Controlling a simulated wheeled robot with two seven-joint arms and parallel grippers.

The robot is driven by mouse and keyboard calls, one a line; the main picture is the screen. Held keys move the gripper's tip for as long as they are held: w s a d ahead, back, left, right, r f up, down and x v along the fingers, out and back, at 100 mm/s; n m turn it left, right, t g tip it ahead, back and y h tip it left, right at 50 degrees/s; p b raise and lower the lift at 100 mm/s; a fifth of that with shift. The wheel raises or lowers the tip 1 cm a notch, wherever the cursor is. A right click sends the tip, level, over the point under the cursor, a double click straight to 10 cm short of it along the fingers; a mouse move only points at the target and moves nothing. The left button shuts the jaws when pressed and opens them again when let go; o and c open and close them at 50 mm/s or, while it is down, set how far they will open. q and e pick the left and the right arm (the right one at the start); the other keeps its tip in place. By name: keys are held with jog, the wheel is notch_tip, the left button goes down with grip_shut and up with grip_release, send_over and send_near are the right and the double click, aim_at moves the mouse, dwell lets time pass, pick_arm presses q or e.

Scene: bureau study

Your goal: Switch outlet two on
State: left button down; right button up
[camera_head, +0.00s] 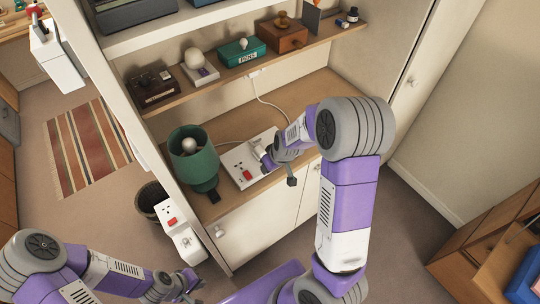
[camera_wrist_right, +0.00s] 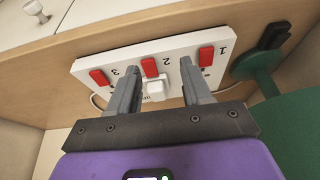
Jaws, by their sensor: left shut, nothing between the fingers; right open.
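A white outlet panel (camera_head: 235,158) lies on the desk of the bureau. In the right wrist view the panel (camera_wrist_right: 82,68) shows red switches beside the numbers 1, 2 and 3. The outlet two switch (camera_wrist_right: 149,67) is in the middle; I cannot tell which way it is rocked. A white plug (camera_wrist_right: 156,91) sits by outlet two. My right gripper (camera_wrist_right: 159,72) is open over the panel, with its fingers on either side of switch two and the plug. In the head view the right gripper hides part of the panel. My left gripper (camera_head: 187,284) is shut and empty, low at the left, away from the panel.
A green lamp (camera_head: 192,160) stands left of the panel. A shelf (camera_head: 180,95) with boxes, including a teal one (camera_head: 243,50), overhangs the desk. A white socket (camera_head: 185,243) with a red switch is on the bureau's side, near a dark bin (camera_head: 150,197).

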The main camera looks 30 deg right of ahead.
jog(key=shift+t, duration=0.3)
jog(key=shift+w+d+f+b, duration=0.25)
jog(key=shift+w+d+f, duration=0.05)
jog(key=shift+w+f, duration=0.4)
jog(key=shift+w+d+f+b, duration=0.3)
jog(key=shift+w+f, duration=0.35)
jog(key=shift+w, duration=0.05)
jog(key=shift+w+d+f+b, duration=0.25)
jog(key=shift+w+d+f, duration=0.05)
jog(key=shift+w+f, duration=0.4)
jog(key=shift+r, duration=0.1)
grip_shut()
